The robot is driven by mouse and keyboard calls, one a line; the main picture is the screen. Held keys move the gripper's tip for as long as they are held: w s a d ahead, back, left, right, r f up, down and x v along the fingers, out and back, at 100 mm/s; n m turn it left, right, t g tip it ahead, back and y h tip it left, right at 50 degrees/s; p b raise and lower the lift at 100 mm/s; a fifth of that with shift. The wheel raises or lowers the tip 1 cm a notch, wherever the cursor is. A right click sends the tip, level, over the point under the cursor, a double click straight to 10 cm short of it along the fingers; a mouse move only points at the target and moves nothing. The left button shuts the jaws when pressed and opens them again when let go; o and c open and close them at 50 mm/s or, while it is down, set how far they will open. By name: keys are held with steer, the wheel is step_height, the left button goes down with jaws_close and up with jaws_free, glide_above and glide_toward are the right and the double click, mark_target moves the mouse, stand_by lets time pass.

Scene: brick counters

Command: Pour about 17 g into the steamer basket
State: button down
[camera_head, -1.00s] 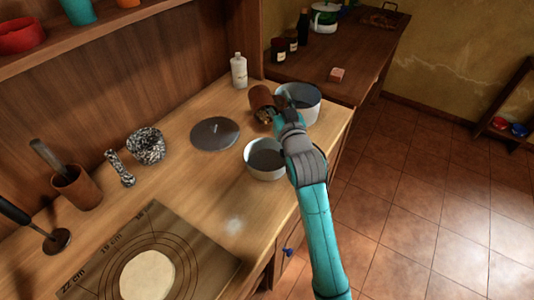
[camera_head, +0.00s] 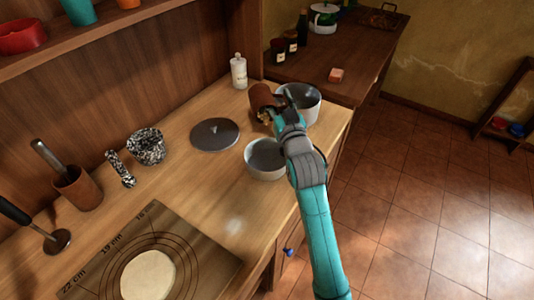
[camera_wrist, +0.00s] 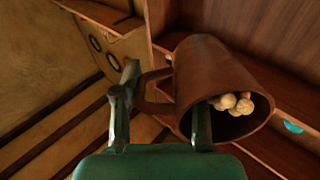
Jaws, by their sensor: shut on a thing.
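My gripper (camera_wrist: 165,105) is shut on the handle of a brown mug (camera_wrist: 215,75), with the handle between its fingers. The mug is tilted and several pale round pieces (camera_wrist: 235,103) lie inside near its mouth. In the head view the mug (camera_head: 261,98) is over the counter's far end, by my gripper (camera_head: 282,110). I cannot tell which is the steamer basket. No pieces are seen falling.
A grey round lid (camera_head: 215,134) lies left of the vessels. A white bottle (camera_head: 239,72) stands behind the mug. A marked mat (camera_head: 205,265) lies nearest.

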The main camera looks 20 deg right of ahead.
steer(key=shift+s+r+t, duration=0.2)
steer(key=shift+t, duration=0.3)
stand_by(0.9)
steer(key=shift+a, duration=0.1)
steer(key=shift+w+g, duration=0.1)
steer(key=shift+g, duration=0.3)
steer(key=f+g, duration=0.2)
steer(key=shift+w+f+y, duration=0.3)
steer(key=shift+w+f, duration=0.05)
steer(key=shift+w, duration=0.05)
steer(key=shift+w+f+g, duration=0.1)
steer(key=shift+f+g, duration=0.1)
steer(key=shift+g, duration=0.3)
